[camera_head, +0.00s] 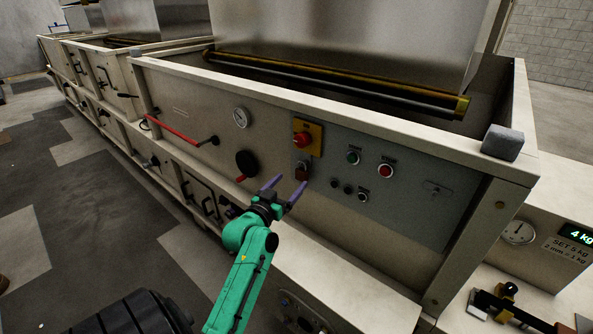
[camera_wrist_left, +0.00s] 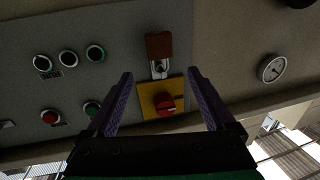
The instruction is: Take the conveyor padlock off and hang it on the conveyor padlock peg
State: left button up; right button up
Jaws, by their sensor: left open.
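The conveyor padlock (camera_head: 302,174) has a reddish-brown body and hangs by a metal shackle below the yellow plate (camera_head: 316,131) with the red rotary switch (camera_head: 301,139). In the left wrist view, which is turned upside down, the padlock (camera_wrist_left: 159,46) hangs beside the yellow plate (camera_wrist_left: 148,90) and red switch (camera_wrist_left: 163,105). My left gripper (camera_head: 287,184) is open and empty in front of the panel; in the left wrist view its fingers (camera_wrist_left: 159,74) stand either side of the shackle's line, apart from it. I cannot make out the padlock peg. My right gripper is not in view.
Buttons (camera_head: 386,171) and small dark knobs (camera_head: 348,188) sit right of the padlock. A black round knob (camera_head: 246,162), a red lever (camera_head: 172,129) and a gauge (camera_head: 241,117) are to the left. A grey block (camera_head: 502,142) sits on the hopper rim.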

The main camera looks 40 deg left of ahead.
aim_at(299, 172)
pick_arm(q)
jog(key=x, duration=0.6)
jog(key=shift+w, duration=0.2)
grip_shut()
jog(key=shift+r+p, duration=0.1)
jog(key=shift+p, duration=0.25)
